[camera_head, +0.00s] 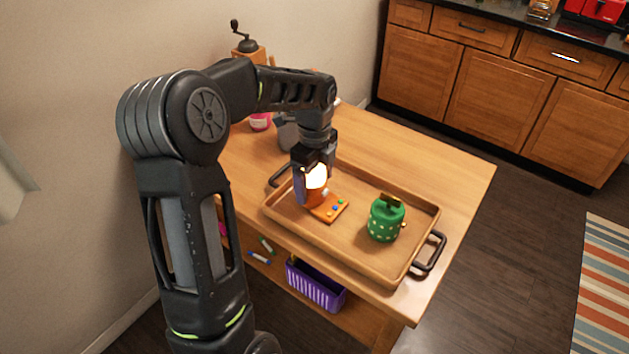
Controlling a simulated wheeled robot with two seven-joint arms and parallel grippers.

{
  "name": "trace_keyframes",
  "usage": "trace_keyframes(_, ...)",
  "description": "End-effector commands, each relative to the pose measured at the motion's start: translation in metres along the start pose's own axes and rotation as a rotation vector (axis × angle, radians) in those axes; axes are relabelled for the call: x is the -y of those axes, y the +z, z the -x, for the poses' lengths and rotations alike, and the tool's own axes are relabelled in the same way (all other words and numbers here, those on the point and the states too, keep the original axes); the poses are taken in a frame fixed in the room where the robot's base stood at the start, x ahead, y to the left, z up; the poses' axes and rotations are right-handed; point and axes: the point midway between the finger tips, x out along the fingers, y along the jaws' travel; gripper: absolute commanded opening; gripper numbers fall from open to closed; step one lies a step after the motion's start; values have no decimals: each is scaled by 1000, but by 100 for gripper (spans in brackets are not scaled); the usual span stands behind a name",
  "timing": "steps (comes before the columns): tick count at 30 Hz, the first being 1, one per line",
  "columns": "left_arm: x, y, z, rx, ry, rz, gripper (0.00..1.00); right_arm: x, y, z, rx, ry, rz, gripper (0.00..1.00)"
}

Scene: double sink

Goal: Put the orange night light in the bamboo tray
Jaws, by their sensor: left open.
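The orange night light (315,196) has a glowing top and an orange body. It appears at the left part of the bamboo tray (340,253), beside a small orange block with coloured buttons (331,208). The tray lies on the wooden table and has dark handles. My left gripper (314,188) is open, pointing down, with its fingers around the night light. The fingers partly hide the light, and its base cannot be made out clearly. My right gripper is not in view.
A coffee grinder (246,48), a grey container (287,133) and a pink jar (260,121) stand at the back left. A purple basket (316,286) sits on the lower shelf. The table's right side is clear.

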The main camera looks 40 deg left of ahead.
Motion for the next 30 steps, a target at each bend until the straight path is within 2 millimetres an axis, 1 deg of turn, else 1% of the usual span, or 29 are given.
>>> trace_keyframes(5, 1, 0, 22, 1, -5, 0, 83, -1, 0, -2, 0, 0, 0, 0)
trace_keyframes(12, 2, 0, 71, 2, -7, 0, 83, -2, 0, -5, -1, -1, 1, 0)
trace_keyframes(15, 1, 0, 91, 1, -5, -1, 83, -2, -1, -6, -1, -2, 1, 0)
trace_keyframes(18, 1, 0, 106, 1, -3, 0, 83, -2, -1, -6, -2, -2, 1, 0)
trace_keyframes(21, 1, 0, 115, 0, -3, 0, 83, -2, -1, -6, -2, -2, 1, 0)
trace_keyframes(23, 0, 0, 118, 0, -1, 0, 83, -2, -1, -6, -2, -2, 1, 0)
trace_keyframes(30, 0, 0, 119, 0, 0, 0, 83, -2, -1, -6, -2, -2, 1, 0)
